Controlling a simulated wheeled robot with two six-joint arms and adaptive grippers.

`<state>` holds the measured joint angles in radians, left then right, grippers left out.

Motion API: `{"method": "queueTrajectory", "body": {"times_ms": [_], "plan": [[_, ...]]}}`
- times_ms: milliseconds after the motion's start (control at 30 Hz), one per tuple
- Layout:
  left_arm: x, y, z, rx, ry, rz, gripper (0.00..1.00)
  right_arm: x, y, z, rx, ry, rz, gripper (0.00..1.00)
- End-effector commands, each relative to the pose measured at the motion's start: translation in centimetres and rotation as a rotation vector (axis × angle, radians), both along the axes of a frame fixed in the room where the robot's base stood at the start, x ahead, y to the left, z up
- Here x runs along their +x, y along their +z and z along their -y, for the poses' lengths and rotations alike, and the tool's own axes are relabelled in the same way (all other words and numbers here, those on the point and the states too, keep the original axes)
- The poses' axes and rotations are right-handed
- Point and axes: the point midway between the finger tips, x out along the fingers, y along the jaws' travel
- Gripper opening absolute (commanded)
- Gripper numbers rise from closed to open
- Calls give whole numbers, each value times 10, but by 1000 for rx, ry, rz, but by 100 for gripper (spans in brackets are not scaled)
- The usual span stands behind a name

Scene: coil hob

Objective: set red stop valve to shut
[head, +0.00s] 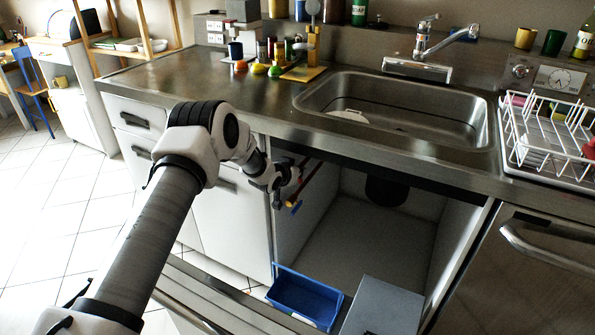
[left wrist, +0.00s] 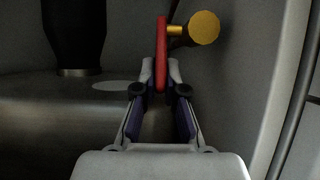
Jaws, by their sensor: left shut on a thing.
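The red stop valve shows in the left wrist view as a red lever (left wrist: 162,52), seen as a narrow upright bar. A yellow round part on a short stem (left wrist: 204,28) sits to the right of it. My left gripper (left wrist: 160,88) has its fingertips on both sides of the lever's lower end and is shut on it. In the head view my left gripper (head: 289,176) reaches into the open sink cabinet by its left wall, and hides most of the valve. A red pipe (head: 314,180) shows beside it. My right gripper is not in view.
A blue valve handle (head: 294,207) is just below my left gripper. A dark cylinder (head: 386,191) hangs under the sink. A blue bin (head: 303,297) and a grey box (head: 383,308) stand low in front. The cabinet floor (head: 350,235) is clear.

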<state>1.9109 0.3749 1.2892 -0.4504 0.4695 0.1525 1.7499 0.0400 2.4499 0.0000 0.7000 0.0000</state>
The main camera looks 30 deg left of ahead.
Motion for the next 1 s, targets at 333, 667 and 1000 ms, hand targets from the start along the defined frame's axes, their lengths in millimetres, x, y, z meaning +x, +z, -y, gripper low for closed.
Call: {"method": "queueTrajectory", "body": {"times_ms": [333, 667, 1000], "plan": [[0, 0, 0, 0, 0, 3, 35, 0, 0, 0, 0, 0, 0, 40], [-14, 9, 0, -4, 1, 3, 35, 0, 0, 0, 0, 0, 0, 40], [-86, 48, 5, -5, 2, 4, 35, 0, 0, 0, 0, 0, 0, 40]]}}
